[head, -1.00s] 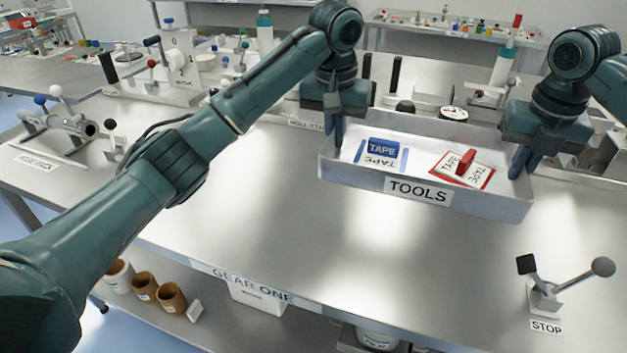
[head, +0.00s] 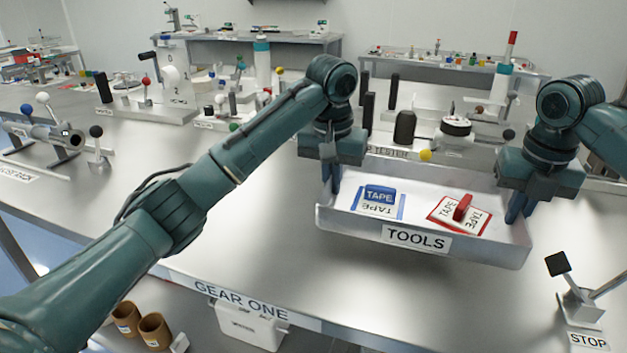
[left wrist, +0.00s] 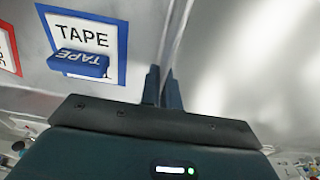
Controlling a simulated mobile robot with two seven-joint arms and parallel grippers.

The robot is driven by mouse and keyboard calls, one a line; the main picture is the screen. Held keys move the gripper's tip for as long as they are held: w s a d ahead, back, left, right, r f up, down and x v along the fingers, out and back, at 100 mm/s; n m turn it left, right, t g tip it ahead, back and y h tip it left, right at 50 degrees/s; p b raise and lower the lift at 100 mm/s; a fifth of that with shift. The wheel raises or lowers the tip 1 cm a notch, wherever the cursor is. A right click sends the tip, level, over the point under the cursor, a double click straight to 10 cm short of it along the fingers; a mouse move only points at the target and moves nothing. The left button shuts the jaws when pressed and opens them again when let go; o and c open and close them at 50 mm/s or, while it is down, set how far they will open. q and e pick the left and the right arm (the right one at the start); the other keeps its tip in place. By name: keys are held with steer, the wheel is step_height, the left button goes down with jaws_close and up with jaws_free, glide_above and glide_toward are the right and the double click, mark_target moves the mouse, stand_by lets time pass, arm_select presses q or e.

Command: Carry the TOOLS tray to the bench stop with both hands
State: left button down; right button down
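The grey TOOLS tray (head: 345,222) is held level between my two grippers, seemingly a little above the bench. It carries a blue tape item (head: 380,195) on the left and a red tape item (head: 461,210) on the right. My left gripper (head: 335,185) is shut on the tray's left wall; in the left wrist view its fingers (left wrist: 163,88) pinch the wall beside the blue tape item. My right gripper (head: 516,207) is at the tray's right wall, apparently shut on it, its fingertips partly hidden. The bench stop (head: 580,305), with a black knob and STOP label, stands at the lower right.
The metal bench (head: 240,240) is clear around the tray's left and front. The GEAR ONE label (head: 242,300) marks its front edge. Behind the tray stand a tester with a black cylinder (head: 405,127) and a yellow knob (head: 425,155). A roller fixture (head: 45,135) is far left.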

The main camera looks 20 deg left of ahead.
mark_target(331, 201)
arm_select(q)
steer(key=shift+a+f, duration=0.15)
arm_select(e)
steer(key=shift+d+f, duration=0.1)
steer(key=shift+d, duration=0.05)
